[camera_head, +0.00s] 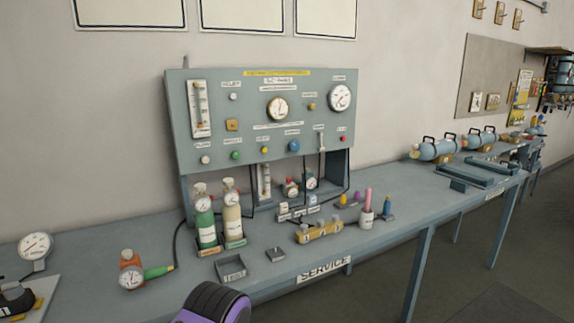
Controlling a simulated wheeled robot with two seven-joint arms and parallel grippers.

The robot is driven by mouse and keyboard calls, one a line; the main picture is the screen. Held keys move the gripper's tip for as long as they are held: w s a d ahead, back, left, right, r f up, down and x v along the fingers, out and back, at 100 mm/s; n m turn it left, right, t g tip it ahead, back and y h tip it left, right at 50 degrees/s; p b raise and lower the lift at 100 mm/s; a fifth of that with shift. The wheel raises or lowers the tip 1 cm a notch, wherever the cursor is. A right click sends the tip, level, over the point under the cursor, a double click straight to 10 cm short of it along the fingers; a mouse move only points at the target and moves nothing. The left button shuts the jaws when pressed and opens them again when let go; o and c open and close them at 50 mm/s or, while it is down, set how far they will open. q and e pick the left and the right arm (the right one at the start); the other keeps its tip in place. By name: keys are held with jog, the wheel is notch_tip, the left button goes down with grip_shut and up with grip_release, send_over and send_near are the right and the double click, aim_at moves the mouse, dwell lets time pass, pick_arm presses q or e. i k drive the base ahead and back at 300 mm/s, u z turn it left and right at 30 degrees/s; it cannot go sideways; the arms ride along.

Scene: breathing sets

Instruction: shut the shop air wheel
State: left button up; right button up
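I cannot tell for sure which part is the shop air wheel, as the small labels are unreadable. A grey upright test panel (215,150) stands on the bench against the wall. It carries round gauges, a tube meter and several coloured knobs, including a blue knob (294,146), a green knob (236,155) and a red knob (343,139). A brass manifold (320,232) with several small knobs lies on the bench in front. An orange regulator (131,270) with a gauge and green fitting stands at the left. Neither of my grippers shows.
The blue-grey bench (420,199) runs along the wall. Green (205,226) and cream (232,222) cylinders stand before the panel. A small open tray (231,268) is near the front edge. A purple and black rounded part crosses the front edge.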

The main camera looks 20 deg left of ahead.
aim_at(295, 146)
jog(key=z, duration=0.5)
jog(key=k, duration=0.2)
jog(key=u, duration=1.5)
jog(key=i, duration=0.6)
